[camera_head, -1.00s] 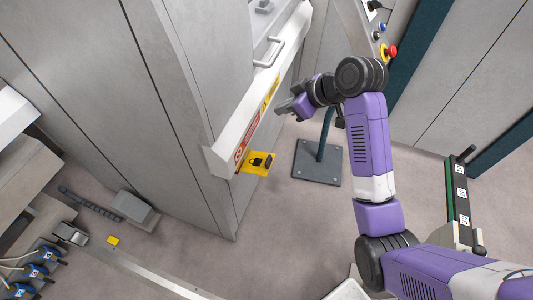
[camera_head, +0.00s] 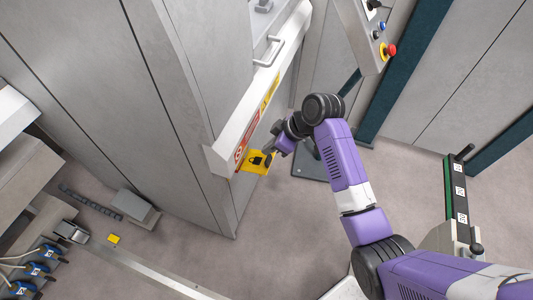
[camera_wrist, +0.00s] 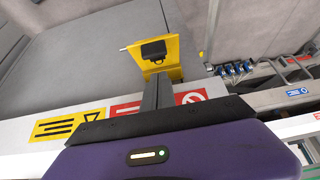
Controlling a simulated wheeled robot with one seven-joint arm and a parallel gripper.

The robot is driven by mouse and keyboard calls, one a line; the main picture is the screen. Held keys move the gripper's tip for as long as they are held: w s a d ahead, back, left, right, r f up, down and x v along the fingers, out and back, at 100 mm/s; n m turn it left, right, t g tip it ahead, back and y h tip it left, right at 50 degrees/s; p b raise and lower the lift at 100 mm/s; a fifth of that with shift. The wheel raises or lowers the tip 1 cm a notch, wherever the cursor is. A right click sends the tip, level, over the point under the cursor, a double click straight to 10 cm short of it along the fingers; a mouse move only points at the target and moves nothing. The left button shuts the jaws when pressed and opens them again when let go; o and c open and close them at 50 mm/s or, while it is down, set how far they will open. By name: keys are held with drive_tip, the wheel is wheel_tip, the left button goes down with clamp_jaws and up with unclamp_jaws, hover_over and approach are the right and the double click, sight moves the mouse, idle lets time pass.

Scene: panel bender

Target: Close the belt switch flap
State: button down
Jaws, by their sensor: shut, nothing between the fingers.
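The belt switch flap appears to be the yellow plate (camera_head: 250,168) at the lower end of the white rail, with a dark marking on it. It juts out from the rail. In the wrist view the yellow plate (camera_wrist: 172,66) carries a black block (camera_wrist: 153,50), and a thin pin pokes out at its left. My gripper (camera_head: 268,156) is shut and empty, with its fingertips at the plate's right side. In the wrist view the closed fingers (camera_wrist: 157,80) overlap the plate's near edge; I cannot tell whether they touch it.
The white rail (camera_head: 262,95) with red and yellow labels runs along the grey cabinet (camera_head: 110,90). A metal handle (camera_head: 269,52) sits above it. A control panel with a red button (camera_head: 389,50) is at the upper right. A dark post base (camera_head: 308,168) stands behind my gripper.

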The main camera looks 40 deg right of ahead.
sight(267, 158)
drive_tip(key=shift+s+d+f, duration=0.15)
drive_tip(key=shift+f, duration=0.55)
drive_tip(key=shift+s+d+f, duration=0.1)
drive_tip(key=shift+s+f, duration=0.05)
drive_tip(key=shift+f, duration=0.5)
drive_tip(key=shift+f, duration=0.1)
drive_tip(key=shift+s+d+f+t+b, duration=0.2)
drive_tip(key=shift+f+t+b, duration=0.15)
drive_tip(key=shift+b, duration=0.25)
